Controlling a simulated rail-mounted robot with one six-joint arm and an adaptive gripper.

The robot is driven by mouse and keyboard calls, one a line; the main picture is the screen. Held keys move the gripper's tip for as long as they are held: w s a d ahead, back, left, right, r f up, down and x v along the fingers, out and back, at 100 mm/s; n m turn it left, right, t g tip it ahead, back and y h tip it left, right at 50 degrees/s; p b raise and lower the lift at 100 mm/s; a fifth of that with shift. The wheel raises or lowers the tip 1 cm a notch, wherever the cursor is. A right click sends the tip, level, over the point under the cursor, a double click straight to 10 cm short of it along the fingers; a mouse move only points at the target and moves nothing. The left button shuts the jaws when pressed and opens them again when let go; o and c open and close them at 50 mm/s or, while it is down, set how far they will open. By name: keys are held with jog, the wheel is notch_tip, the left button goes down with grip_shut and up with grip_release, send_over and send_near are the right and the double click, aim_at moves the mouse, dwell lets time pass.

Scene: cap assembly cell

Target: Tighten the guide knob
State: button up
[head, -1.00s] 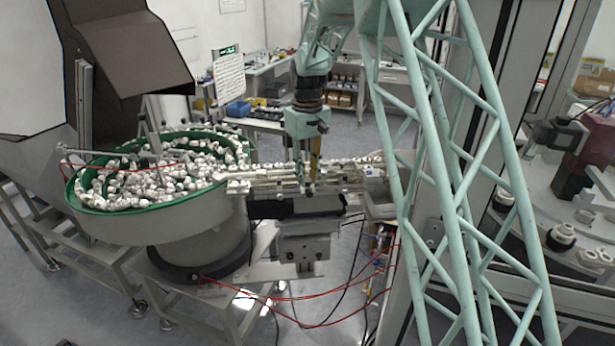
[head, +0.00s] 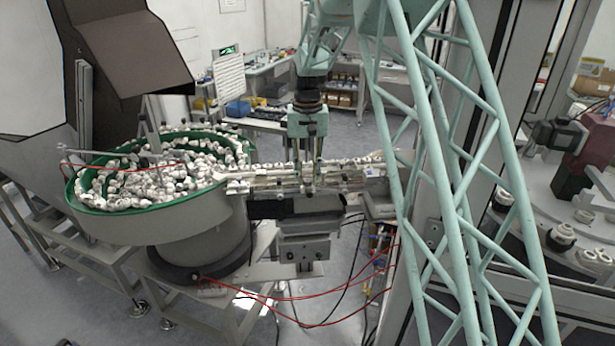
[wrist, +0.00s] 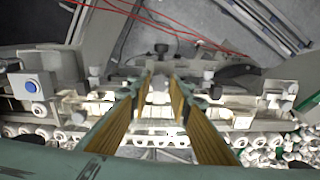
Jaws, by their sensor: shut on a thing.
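My gripper (head: 309,184) points straight down over the linear feed track (head: 345,178), just right of the feeder bowl. It also shows in the wrist view (wrist: 162,80), its two long fingers with yellow-brown inner faces reaching down to the rail. The fingers are shut on a small pale guide knob (wrist: 160,84), largely hidden between the tips. In the head view the knob is too small and covered to make out. I cannot tell from the frames how tight the knob is.
The green-lined bowl (head: 77,203) full of white caps stands at the left. White caps (wrist: 75,137) line the track. Other grey knobs (wrist: 208,75) sit close beside the fingers. A blue-buttoned box (wrist: 36,88) is at the wrist view's left. Red tubes (head: 330,322) hang below.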

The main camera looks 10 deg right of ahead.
aim_at(308, 180)
jog(key=m, duration=0.4)
jog(key=shift+m, duration=0.4)
dwell(0.4)
jog(key=o, duration=0.6)
jog(key=shift+c, duration=0.2)
jog(key=shift+r, duration=0.15)
notch_tip(308, 180, up, 12)
dwell(0.3)
